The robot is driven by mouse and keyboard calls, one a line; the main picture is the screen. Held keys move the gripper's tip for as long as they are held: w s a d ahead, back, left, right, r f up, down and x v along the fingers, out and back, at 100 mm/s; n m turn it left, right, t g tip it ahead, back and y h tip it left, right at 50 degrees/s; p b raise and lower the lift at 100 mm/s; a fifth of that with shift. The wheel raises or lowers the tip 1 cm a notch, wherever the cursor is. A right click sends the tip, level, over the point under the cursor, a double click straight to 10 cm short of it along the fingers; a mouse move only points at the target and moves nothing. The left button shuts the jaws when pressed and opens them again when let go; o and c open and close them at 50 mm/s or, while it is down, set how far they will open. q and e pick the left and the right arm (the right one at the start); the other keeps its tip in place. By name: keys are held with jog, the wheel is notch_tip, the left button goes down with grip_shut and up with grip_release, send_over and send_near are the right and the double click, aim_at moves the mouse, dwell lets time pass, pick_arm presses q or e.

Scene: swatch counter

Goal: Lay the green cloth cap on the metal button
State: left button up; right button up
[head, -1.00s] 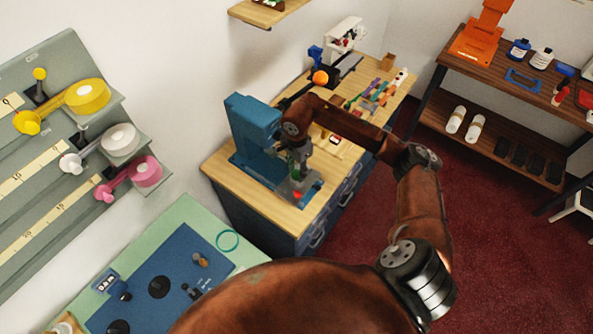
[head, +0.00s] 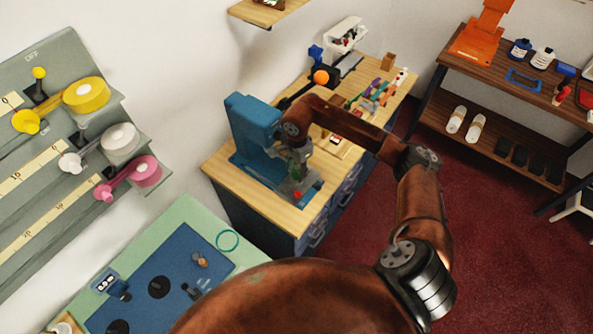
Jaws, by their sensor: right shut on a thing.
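My right gripper (head: 298,187) is low over the front end of the wooden counter, close in front of the blue press (head: 254,125). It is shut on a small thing. A bit of green (head: 296,172) shows among its fingers and looks like the green cloth cap, mostly hidden by the gripper. A small red spot (head: 297,195) shows by the fingertips. I cannot make out the metal button; the gripper and arm cover much of the area in front of the press. My left gripper is not in view.
The wooden counter (head: 232,177) carries several small coloured items (head: 374,94) and an orange ball (head: 321,77) farther back. A green table with a blue mat (head: 185,262) stands at the lower left. Tape spools hang on the left rack. A dark shelf stands at the right.

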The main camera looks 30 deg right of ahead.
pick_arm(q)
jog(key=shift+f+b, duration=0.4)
pick_arm(e)
jog(key=shift+f, duration=0.45)
jog(key=o, duration=0.7)
jog(key=shift+o, duration=0.2)
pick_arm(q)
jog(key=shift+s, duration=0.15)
